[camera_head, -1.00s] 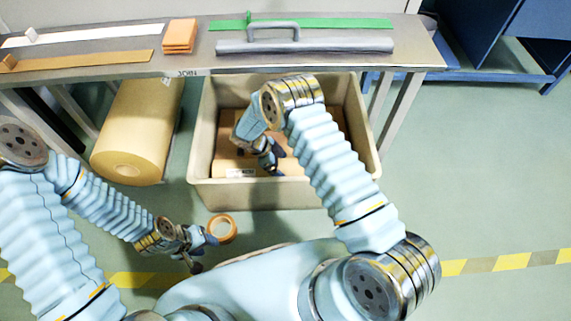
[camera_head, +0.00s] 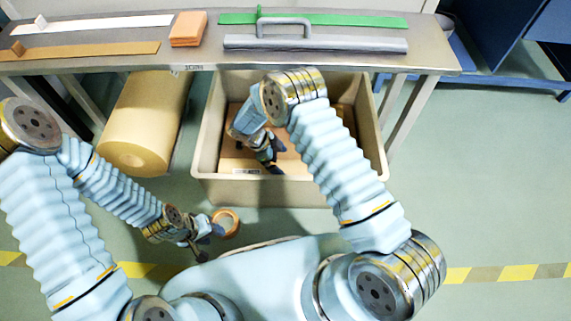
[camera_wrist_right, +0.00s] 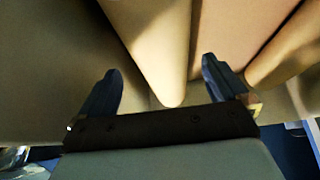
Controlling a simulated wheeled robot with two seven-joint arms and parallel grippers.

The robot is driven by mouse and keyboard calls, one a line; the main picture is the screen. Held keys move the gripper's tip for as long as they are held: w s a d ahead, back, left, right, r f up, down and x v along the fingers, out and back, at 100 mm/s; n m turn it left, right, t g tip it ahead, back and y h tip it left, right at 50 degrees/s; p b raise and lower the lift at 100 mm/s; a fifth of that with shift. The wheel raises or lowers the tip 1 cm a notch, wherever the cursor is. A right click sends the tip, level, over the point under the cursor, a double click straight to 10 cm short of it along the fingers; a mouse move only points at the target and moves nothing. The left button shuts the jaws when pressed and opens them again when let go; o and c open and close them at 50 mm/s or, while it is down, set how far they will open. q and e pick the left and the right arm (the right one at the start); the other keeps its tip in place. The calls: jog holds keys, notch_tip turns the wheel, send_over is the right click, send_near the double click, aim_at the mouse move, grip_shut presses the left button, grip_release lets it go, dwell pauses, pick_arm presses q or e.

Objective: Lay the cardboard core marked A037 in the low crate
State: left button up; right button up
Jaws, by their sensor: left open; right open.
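The low crate (camera_head: 377,151) is a beige open bin on the floor in front of the bench. In the right wrist view a rounded tan core (camera_wrist_right: 160,35) runs between the open fingers, apart from both. My left gripper (camera_head: 209,241) is open and empty, low beside the tape roll. My right arm hides part of the crate's inside.
A large kraft roll (camera_head: 140,130) lies left of the crate. An orange tape roll (camera_head: 237,224) is on the floor by my left gripper. The metal bench (camera_head: 205,62) behind the crate carries strips, an orange stack (camera_head: 187,29) and a grey handled bar (camera_head: 315,43). Floor at right is clear.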

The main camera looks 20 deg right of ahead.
pick_arm(q)
jog(key=shift+r, duration=0.15)
pick_arm(e)
jog(key=v, duration=0.7)
jog(key=shift+r, duration=0.25)
jog(key=shift+w+a, duration=0.1)
jog(key=shift+a, duration=0.05)
